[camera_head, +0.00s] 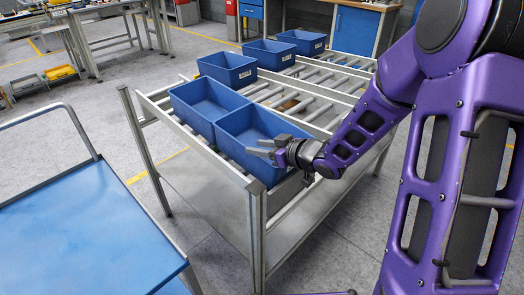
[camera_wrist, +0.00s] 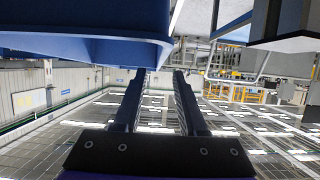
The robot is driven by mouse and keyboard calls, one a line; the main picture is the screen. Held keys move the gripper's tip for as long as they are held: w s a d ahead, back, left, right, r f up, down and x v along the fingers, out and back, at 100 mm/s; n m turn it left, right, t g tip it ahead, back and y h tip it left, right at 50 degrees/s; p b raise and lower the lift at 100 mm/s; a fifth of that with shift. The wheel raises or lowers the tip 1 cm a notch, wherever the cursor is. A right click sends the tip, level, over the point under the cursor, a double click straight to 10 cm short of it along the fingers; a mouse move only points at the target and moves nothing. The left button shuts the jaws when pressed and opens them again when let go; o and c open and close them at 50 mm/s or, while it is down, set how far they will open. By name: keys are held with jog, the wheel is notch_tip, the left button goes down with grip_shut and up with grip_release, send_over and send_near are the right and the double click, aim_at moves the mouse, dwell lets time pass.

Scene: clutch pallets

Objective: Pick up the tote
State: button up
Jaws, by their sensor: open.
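Several empty blue totes stand on the roller rack in the head view. The nearest tote (camera_head: 238,122) is at the rack's front end, close beside a second tote (camera_head: 203,97). My gripper (camera_head: 259,147) is at the front right part of the nearest tote, near its rim, with its fingers pointing left. In the wrist view, the two dark fingers (camera_wrist: 160,75) are apart with nothing between them. A blue tote wall (camera_wrist: 85,45) fills the upper left there, beside the left fingertip. I cannot tell whether they touch.
The roller rack (camera_head: 144,150) has metal legs and side rails near my arm. More totes (camera_head: 228,70) sit farther back along it. A blue-topped cart (camera_head: 95,230) stands at the front left. Open floor (camera_head: 125,115) lies between cart and rack.

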aim_at(241, 144)
jog(key=b+x, duration=0.1)
jog(key=x, duration=0.7)
jog(key=shift+w, duration=0.1)
grip_shut()
dwell(1.3)
